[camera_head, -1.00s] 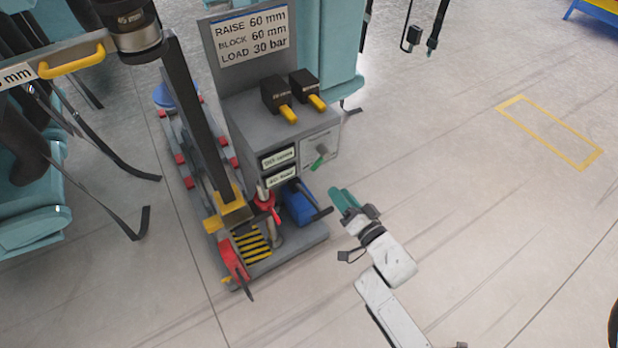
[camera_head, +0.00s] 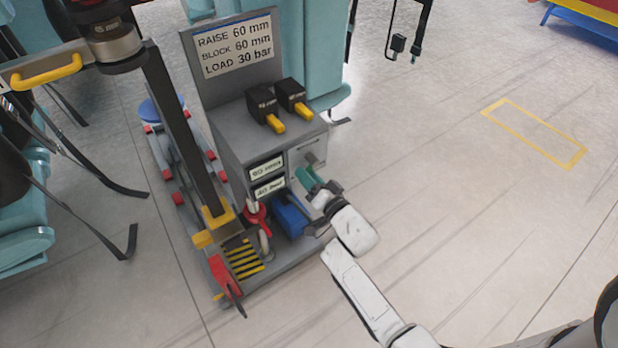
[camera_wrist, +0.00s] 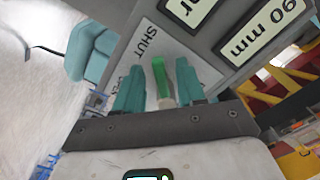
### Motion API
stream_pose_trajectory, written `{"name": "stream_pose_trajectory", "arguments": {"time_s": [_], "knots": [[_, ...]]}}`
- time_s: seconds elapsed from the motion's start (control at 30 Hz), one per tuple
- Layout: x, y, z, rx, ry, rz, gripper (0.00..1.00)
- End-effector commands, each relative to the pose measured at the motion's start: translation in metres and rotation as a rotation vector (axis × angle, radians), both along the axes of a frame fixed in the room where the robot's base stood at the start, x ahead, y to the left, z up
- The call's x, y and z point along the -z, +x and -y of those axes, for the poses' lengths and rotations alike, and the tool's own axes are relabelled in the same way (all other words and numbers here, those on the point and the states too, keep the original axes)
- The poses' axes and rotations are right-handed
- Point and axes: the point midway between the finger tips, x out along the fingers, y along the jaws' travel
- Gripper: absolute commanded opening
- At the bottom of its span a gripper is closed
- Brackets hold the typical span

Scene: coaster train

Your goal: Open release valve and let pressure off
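The release valve's green lever (camera_wrist: 160,80) shows in the wrist view, standing between the two teal fingers of my gripper (camera_wrist: 168,88). My gripper looks open, with a gap between the left finger and the lever; contact on the right side is unclear. The valve plate (camera_wrist: 148,48) reads SHUT, and a second word is partly hidden by the left finger. In the head view my gripper (camera_head: 312,183) is at the front of the grey jack console (camera_head: 232,140), and it hides the lever there.
A sign (camera_head: 234,43) reads RAISE 60 mm, BLOCK 60 mm, LOAD 30 bar. Two black boxes with yellow handles (camera_head: 275,124) sit on the console, above two displays. A blue block (camera_head: 292,218) and a red jack part (camera_head: 256,216) are below. The floor to the right is clear.

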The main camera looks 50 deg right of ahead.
Motion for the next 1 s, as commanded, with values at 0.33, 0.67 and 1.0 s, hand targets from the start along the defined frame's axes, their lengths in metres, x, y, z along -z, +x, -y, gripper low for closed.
{"name": "stream_pose_trajectory", "arguments": {"time_s": [0.33,0.67,1.0], "knots": [[-0.0003,-0.0002,-0.0002,-0.001,0.000,0.001,0.17],[-0.0002,-0.0003,-0.0002,0.000,0.000,0.000,0.00],[0.0013,-0.0005,0.0007,-0.001,-0.041,-0.012,0.00]]}}
